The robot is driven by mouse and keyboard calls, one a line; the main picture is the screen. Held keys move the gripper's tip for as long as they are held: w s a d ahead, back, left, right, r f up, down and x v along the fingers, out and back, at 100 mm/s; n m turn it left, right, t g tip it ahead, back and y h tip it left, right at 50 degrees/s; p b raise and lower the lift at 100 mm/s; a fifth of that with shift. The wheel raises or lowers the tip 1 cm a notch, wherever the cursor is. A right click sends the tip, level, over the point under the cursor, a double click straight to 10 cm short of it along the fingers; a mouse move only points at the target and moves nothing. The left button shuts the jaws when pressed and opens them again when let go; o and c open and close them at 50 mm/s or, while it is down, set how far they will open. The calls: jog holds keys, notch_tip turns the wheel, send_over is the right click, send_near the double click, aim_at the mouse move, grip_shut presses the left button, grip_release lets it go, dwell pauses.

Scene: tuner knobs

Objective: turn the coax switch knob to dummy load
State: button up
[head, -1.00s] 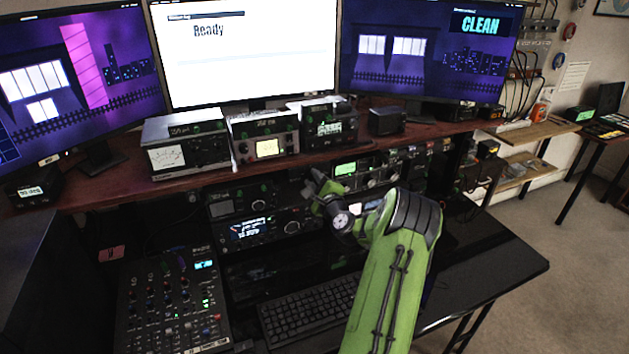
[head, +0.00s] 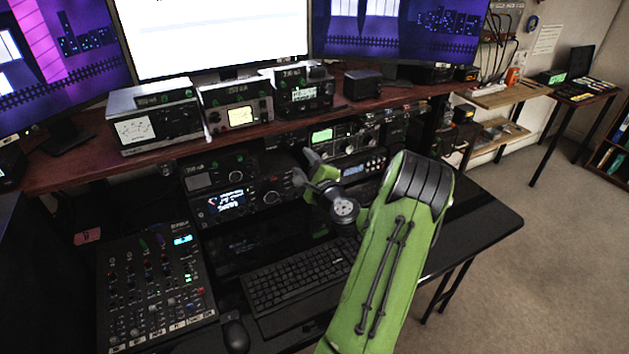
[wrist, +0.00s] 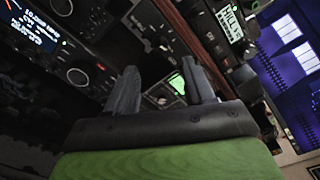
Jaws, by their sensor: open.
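My gripper (head: 304,168) is in front of the lower row of radio gear, under the wooden shelf. In the wrist view, its two dark fingers (wrist: 158,70) stand apart with nothing between them. Beyond them is a unit with a green lit display (wrist: 177,83). A radio with a lit display (head: 228,201) and round knobs is left of the gripper; its large knob shows in the wrist view (wrist: 77,77). No label reading coax switch or dummy load is legible, so I cannot tell which knob is the coax switch. The fingers touch no knob that I can make out.
Metered boxes (head: 154,122) stand on the wooden shelf (head: 75,165) above. A mixer (head: 155,285), a keyboard (head: 300,280) and a mouse (head: 236,335) lie on the black desk (head: 480,225). The desk's right side is clear. Monitors rise behind the shelf.

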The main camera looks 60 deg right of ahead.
jog(key=b+v, duration=0.1)
jog(key=v, duration=0.6)
